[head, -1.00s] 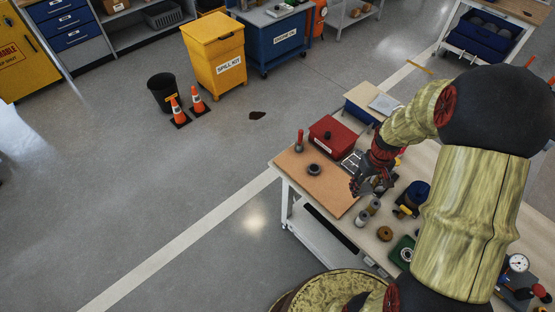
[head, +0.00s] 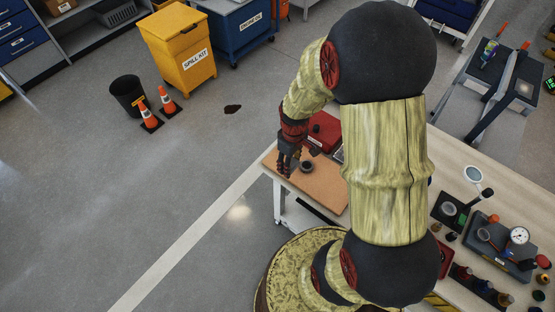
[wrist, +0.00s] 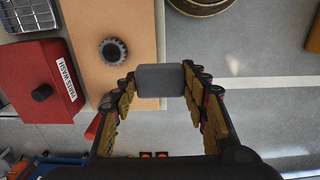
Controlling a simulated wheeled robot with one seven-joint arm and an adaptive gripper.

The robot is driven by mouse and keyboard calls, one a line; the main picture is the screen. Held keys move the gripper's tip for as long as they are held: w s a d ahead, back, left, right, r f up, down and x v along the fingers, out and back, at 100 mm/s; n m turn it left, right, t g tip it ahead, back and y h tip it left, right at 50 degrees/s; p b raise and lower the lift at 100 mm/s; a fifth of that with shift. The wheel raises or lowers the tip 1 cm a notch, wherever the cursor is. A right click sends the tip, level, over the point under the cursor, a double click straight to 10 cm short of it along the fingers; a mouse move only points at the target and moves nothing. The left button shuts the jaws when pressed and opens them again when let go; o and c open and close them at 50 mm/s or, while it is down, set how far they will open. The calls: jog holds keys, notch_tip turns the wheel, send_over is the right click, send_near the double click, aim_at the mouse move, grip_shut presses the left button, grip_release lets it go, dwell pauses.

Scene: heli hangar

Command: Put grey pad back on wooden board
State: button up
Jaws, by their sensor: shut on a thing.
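My gripper (wrist: 160,85) is shut on the grey pad (wrist: 160,78), a small dark-grey block with rounded edges held between both fingertips. The wooden board (wrist: 125,22) is a tan panel on the bench; it also shows in the head view (head: 326,196). In the wrist view the pad overlaps the board's right edge, with grey floor beyond it. In the head view my gripper (head: 284,172) is over the board's left end. I cannot tell the height of the pad above the board. The pad is not clearly visible in the head view.
A dark toothed ring (wrist: 112,51) lies on the board near the pad. A red parts-wash box (wrist: 36,75) stands beside the board. In the head view, my arm hides the middle of the bench; a gauge device (head: 518,236) and small items stand at the right.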

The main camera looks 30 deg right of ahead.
jog(key=w+f, duration=0.2)
jog(key=w, duration=0.1)
jog(key=w+d+f+b, duration=0.1)
jog(key=w+f, duration=0.2)
jog(key=w+f+b, duration=0.1)
jog(key=w+f, duration=0.1)
jog(key=w, duration=0.1)
jog(key=shift+d+f, duration=0.3)
jog(key=shift+d, duration=0.05)
jog(key=shift+w+f+b, duration=0.15)
jog(key=shift+f+b, duration=0.7)
jog(key=shift+f, duration=0.9)
jog(key=shift+f, duration=0.15)
jog(key=o, duration=1.1)
jog(key=shift+o, duration=0.6)
